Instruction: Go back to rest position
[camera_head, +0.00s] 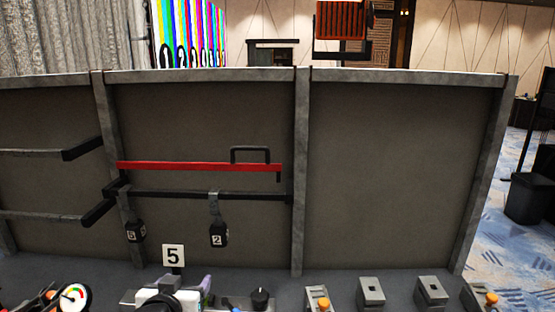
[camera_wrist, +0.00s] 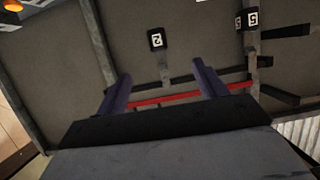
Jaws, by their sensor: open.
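My gripper (camera_wrist: 161,71) shows in the wrist view with its two dark bluish fingers spread apart. Nothing is between the fingers. Behind them are the grey panel wall and a red bar (camera_wrist: 168,100). The wrist picture is turned over, so the tags hang upward there. In the head view a white and black part, likely my arm, shows at the bottom edge beside a small purple piece; I cannot tell whether that piece is a finger.
A framed grey panel wall (camera_head: 400,170) stands ahead. It carries the red bar (camera_head: 200,167), a black rail (camera_head: 245,196) and black tags (camera_head: 218,235). A "5" sign (camera_head: 173,256), a gauge (camera_head: 74,296) and several grey control boxes (camera_head: 371,292) line the front. Open carpet (camera_head: 500,240) lies at right.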

